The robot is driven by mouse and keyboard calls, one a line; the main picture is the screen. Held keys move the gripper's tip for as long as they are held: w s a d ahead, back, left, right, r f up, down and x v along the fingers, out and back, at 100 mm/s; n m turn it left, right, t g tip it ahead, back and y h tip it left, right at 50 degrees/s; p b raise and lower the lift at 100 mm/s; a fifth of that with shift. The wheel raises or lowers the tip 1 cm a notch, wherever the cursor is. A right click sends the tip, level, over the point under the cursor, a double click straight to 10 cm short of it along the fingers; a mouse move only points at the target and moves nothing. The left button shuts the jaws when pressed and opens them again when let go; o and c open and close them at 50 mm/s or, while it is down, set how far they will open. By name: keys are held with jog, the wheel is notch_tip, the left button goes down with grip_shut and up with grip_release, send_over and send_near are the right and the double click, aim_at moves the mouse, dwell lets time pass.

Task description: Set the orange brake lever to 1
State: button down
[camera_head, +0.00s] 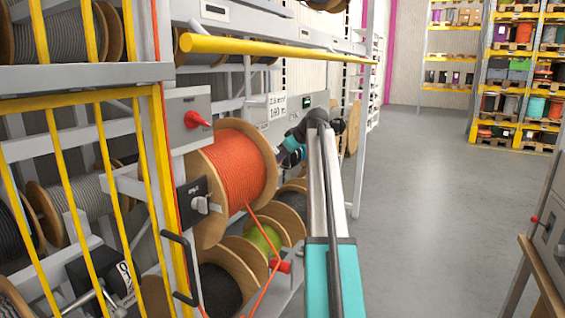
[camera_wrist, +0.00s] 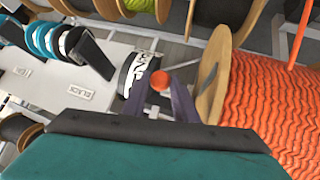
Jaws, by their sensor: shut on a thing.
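In the wrist view a round orange-red knob (camera_wrist: 160,80), apparently the end of the brake lever, sits between the fingertips of my gripper (camera_wrist: 163,88). The fingers are shut on it. A black and white marked part (camera_wrist: 140,72) is just beside the knob, its marking only partly visible, and I cannot read the lever's setting. The orange cable reel (camera_wrist: 270,105) with its wooden flange lies close to the right of the fingers. In the head view this orange reel (camera_head: 240,168) stands left of my arm, and my fingertips and the held knob are hidden.
A yellow bar (camera_head: 280,48) crosses above. A lime green reel (camera_head: 263,242) and other reels sit below. A pale plate (camera_wrist: 75,90) carries labels. Open floor (camera_head: 425,190) lies right.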

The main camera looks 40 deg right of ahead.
jog(key=shift+w+r, duration=0.3)
jog(key=shift+r, duration=0.35)
jog(key=shift+a, duration=0.1)
jog(key=c, duration=1.4)
grip_release()
jog(key=shift+w, duration=0.1)
jog(key=shift+c, duration=0.2)
jog(key=shift+f, duration=0.1)
jog(key=shift+s, duration=0.35)
jog(key=b+v, duration=0.2)
jog(key=v, duration=1.1)
jog(key=shift+r, duration=0.25)
